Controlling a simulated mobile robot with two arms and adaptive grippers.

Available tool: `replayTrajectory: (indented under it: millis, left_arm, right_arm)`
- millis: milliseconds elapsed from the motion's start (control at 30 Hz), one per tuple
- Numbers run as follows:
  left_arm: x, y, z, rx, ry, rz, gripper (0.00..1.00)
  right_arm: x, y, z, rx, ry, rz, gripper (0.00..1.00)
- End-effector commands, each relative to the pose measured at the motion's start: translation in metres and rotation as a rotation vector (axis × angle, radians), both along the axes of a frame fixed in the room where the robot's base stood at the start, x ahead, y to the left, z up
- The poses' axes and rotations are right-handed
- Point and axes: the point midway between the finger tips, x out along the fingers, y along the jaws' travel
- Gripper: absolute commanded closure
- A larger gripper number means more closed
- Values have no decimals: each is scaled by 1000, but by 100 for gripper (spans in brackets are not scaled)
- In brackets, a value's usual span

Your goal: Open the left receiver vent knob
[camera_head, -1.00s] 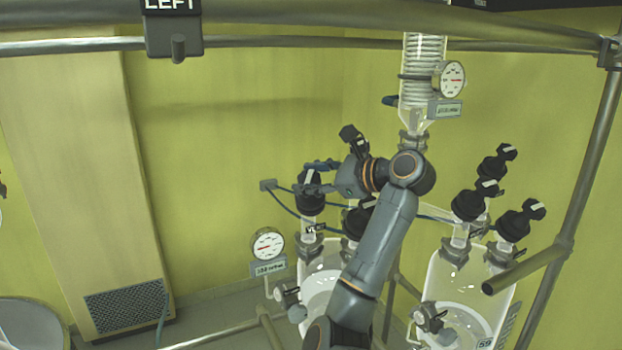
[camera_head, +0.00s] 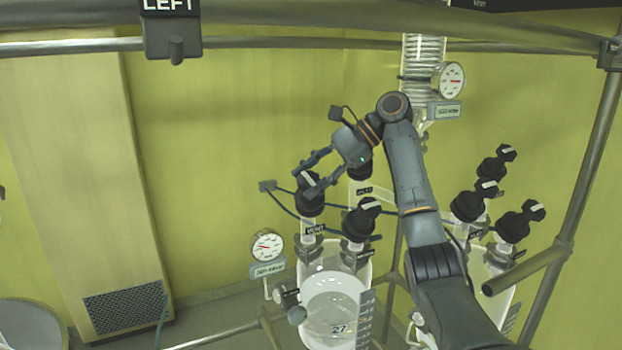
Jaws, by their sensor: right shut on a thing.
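The left receiver (camera_head: 356,272) is a clear glass vessel at the lower middle with several black-capped necks. Its vent knob (camera_head: 309,203) is the black one on the left neck, above a small label that appears to read VENT (camera_head: 315,230). My right gripper (camera_head: 306,182) comes down from the upper right, with its two fingers on either side of the knob's top handle, shut on it. The fingers partly hide the handle, so its exact angle is hard to tell. My left gripper is not in view.
Another black knob (camera_head: 360,222) stands close at the right on the same vessel. A round gauge (camera_head: 267,245) is at the lower left. A second vessel with several black knobs (camera_head: 467,206) stands at the right. Metal frame rails cross the top and right.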

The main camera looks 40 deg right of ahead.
Motion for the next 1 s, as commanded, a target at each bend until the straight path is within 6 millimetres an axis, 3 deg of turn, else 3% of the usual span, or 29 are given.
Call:
replayTrajectory:
  millis: [500, 1000]
  left_arm:
    - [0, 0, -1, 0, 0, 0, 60]
    - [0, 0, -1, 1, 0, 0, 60]
  right_arm:
    - [0, 0, -5, -87, 106, 205, 86]
    - [0, 2, -7, -117, 139, 277, 86]
